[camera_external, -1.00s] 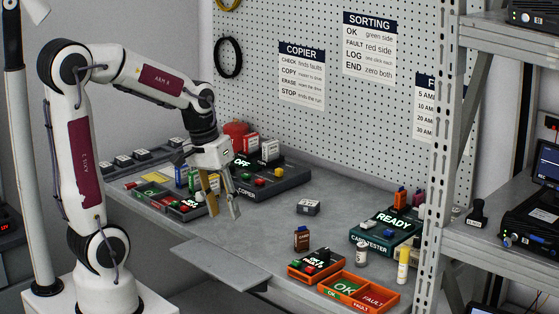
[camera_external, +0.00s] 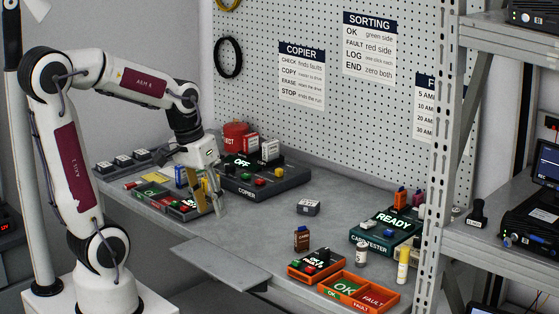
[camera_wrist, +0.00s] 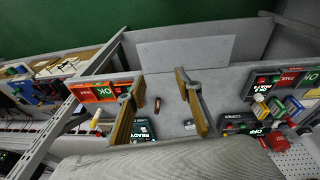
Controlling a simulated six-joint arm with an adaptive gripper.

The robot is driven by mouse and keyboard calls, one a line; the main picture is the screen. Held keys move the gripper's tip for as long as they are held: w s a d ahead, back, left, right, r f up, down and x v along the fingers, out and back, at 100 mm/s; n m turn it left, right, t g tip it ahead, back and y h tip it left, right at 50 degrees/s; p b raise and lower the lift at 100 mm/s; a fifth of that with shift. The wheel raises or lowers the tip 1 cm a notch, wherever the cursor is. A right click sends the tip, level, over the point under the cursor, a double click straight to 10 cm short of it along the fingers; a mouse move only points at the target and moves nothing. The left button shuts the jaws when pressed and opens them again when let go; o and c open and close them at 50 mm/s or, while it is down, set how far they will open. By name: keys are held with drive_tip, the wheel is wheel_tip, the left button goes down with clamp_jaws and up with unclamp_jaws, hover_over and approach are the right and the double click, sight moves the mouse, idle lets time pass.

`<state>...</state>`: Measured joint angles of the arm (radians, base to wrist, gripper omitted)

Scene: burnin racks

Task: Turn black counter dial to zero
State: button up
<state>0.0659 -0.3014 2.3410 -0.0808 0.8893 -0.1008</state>
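The black counter (camera_external: 184,210) is a small dark box with a lit display, near the front left of the bench. It also shows at the right of the wrist view (camera_wrist: 262,86). Small red and green parts show on it, but its dial is too small to tell apart and its reading is not legible. My gripper (camera_external: 211,198) is open and points down just right of the counter, partly overlapping it in the external view. In the wrist view my gripper (camera_wrist: 154,88) has its fingers wide apart with nothing held between them. Contact with the counter cannot be told.
The black copier (camera_external: 262,185) stands behind my gripper. A black sorting tray (camera_external: 140,203) lies left of the counter. An orange counter (camera_external: 300,275), orange tray (camera_external: 335,299) and cass tester (camera_external: 372,240) stand on the right. The middle bench is clear around a grey block (camera_external: 308,207).

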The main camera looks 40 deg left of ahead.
drive_tip(key=shift+d, duration=0.1)
drive_tip(key=w+d+f, duration=0.2)
drive_tip(key=w+d, duration=0.2)
drive_tip(key=d, duration=0.1)
drive_tip(key=w+d+f+m+y, duration=0.1)
drive_tip(key=w+d+f, duration=0.2)
drive_tip(key=w+d, duration=0.2)
drive_tip(key=w+d+f+y, duration=0.1)
drive_tip(key=w+d+f, duration=0.2)
drive_tip(key=w+d, duration=0.2)
drive_tip(key=shift+w+f+t, duration=0.25)
drive_tip(key=shift+t, duration=0.05)
drive_tip(key=w+n, duration=0.1)
drive_tip(key=w+r+n+t, duration=0.1)
drive_tip(key=w, duration=0.1)
drive_tip(key=w+d+n, duration=0.1)
drive_tip(key=shift+w+d+r, duration=0.1)
drive_tip(key=shift+w+r, duration=0.25)
drive_tip(key=shift+r, duration=0.05)
drive_tip(key=shift+f, duration=0.1)
